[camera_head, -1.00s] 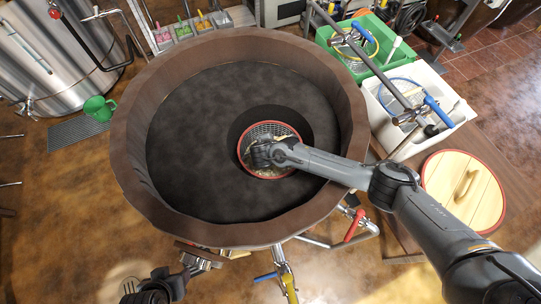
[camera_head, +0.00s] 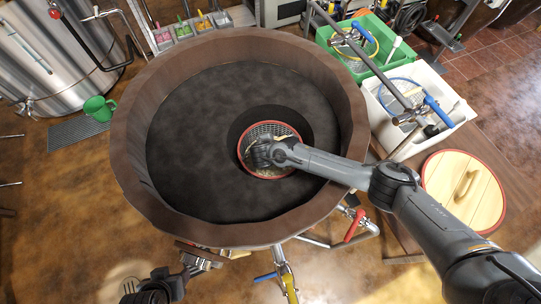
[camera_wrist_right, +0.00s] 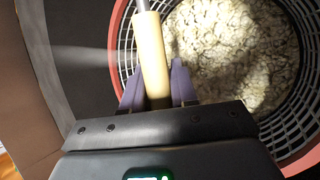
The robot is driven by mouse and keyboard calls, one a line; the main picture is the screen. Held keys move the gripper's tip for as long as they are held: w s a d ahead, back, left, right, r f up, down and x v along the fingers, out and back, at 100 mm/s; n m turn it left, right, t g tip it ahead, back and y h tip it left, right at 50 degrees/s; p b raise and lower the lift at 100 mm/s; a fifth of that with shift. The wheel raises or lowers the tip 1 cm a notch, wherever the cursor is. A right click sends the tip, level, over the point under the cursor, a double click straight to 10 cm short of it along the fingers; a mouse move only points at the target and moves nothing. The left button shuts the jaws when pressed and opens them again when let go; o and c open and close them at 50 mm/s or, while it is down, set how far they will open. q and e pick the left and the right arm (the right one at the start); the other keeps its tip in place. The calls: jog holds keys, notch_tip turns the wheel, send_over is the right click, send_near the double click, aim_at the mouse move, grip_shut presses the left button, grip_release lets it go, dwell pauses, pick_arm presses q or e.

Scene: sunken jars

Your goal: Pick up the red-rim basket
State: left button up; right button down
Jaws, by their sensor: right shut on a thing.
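The red-rim basket (camera_head: 268,178) sits in the round dark opening of the large brown vessel. It is a wire-mesh basket holding pale lumpy contents (camera_wrist_right: 230,45). A light wooden grip (camera_wrist_right: 152,55) on a metal rod crosses above it in the right wrist view and looks like its handle. My right gripper (camera_head: 256,155) is over the left part of the basket. In the wrist view its purple fingers (camera_wrist_right: 157,82) are shut around the grip. My left gripper (camera_head: 200,262) is outside the vessel at lower left, apart from the basket; its finger opening is too small to judge.
The brown vessel's thick raised rim (camera_head: 128,150) surrounds the opening. A round wooden lid (camera_head: 485,200) lies at the right. A green bin (camera_head: 385,60) and a white bin (camera_head: 440,95) with tools stand at the upper right. Taps and pipes (camera_head: 285,270) project below the vessel.

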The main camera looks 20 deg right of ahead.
jog(key=shift+r, duration=0.15)
jog(key=shift+r, duration=0.7)
jog(key=shift+r+p, duration=1.3)
jog(key=shift+r, duration=3)
